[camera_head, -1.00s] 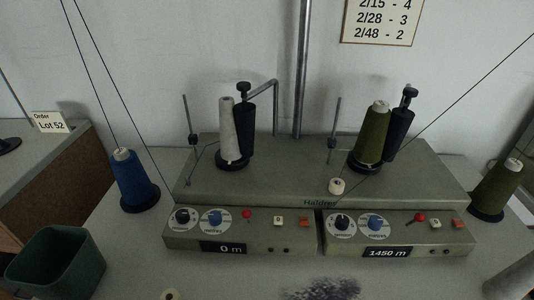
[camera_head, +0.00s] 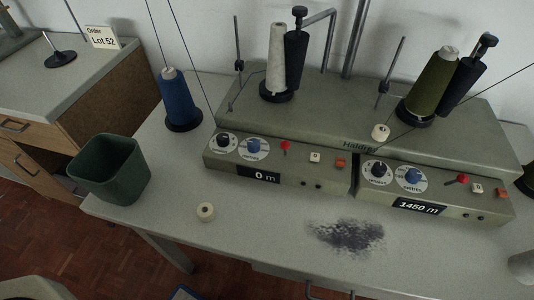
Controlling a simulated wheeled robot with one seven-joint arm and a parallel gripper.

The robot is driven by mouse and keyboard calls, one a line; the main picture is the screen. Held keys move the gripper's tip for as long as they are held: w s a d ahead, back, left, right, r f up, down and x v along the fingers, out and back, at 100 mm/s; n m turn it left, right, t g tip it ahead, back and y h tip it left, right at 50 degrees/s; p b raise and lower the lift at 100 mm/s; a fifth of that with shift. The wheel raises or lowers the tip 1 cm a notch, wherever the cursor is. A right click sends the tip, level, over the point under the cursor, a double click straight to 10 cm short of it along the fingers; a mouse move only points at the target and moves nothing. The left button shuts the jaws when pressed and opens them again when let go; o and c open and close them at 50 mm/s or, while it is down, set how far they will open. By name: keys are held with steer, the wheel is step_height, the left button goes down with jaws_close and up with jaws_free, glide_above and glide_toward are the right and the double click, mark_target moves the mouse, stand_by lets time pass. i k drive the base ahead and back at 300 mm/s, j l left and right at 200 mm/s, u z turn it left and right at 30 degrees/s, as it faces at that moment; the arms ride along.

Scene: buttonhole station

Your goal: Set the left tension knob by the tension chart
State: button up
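The left tension knob (camera_head: 223,140) is a small black knob on a white dial at the left end of the winder's left front panel (camera_head: 300,180). Its dial marks are too small to read. A blue metres knob (camera_head: 253,146) is beside it, and the left display (camera_head: 258,175) reads 0 m. The right panel has its own black tension knob (camera_head: 378,169) and a display (camera_head: 419,207) reading 1450 m. The tension chart is not in the current view. An order card (camera_head: 102,37) reads Lot 52. My gripper is not in view.
A grey cone (camera_head: 277,60) and an olive cone (camera_head: 429,84) stand on the winder (camera_head: 330,120). Dark lint (camera_head: 346,237) lies at the front. Threads run overhead.

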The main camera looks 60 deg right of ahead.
mark_target(222, 139)
steer(key=k+l+z, duration=0.1)
steer(key=z, duration=0.7)
